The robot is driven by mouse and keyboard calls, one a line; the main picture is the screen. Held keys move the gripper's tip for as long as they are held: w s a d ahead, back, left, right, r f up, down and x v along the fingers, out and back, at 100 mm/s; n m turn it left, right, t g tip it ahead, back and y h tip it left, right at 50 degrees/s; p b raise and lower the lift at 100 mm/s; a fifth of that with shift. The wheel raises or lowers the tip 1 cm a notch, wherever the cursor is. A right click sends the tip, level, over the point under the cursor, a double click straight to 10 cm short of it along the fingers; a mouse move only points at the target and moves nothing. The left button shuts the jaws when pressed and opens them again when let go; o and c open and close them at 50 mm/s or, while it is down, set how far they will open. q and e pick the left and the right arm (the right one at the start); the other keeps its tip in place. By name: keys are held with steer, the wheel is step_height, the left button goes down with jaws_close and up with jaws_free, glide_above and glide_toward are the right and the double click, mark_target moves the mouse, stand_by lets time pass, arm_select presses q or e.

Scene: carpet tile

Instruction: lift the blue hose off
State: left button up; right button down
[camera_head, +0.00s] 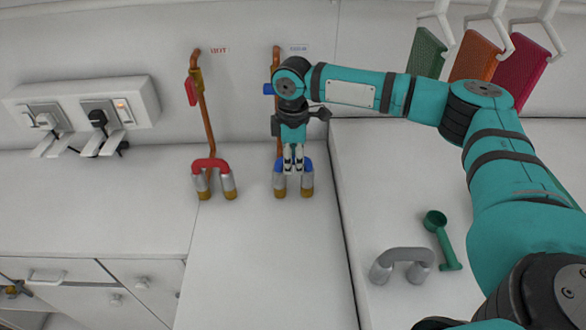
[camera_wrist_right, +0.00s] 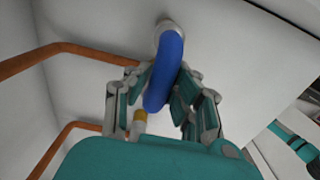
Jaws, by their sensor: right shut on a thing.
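The blue hose (camera_head: 308,163) is a short arch with two silver, brass-tipped ends, below a copper pipe with a blue handle at the back wall. My right gripper (camera_head: 293,168) comes down over the middle of the arch and is shut on it. In the right wrist view the blue hose (camera_wrist_right: 167,65) runs between the fingers of my right gripper (camera_wrist_right: 160,88), with one silver end beyond it. A yellow fitting is partly hidden at its near end. I cannot tell whether the hose is still joined to the pipe. My left gripper is not in view.
A matching red hose (camera_head: 210,163) stands left below its own copper pipe (camera_head: 207,115). Sockets with plugs (camera_head: 98,118) are at the left wall. The counter front is clear.

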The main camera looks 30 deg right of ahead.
stand_by(0.3)
step_height(320, 180, up, 10)
steer(key=shift+f+b, duration=0.1)
steer(key=shift+b, duration=0.75)
steer(key=shift+r+p, duration=0.4)
steer(key=shift+r, duration=0.2)
steer(key=shift+r+p, duration=2.05)
steer(key=shift+p, duration=0.75)
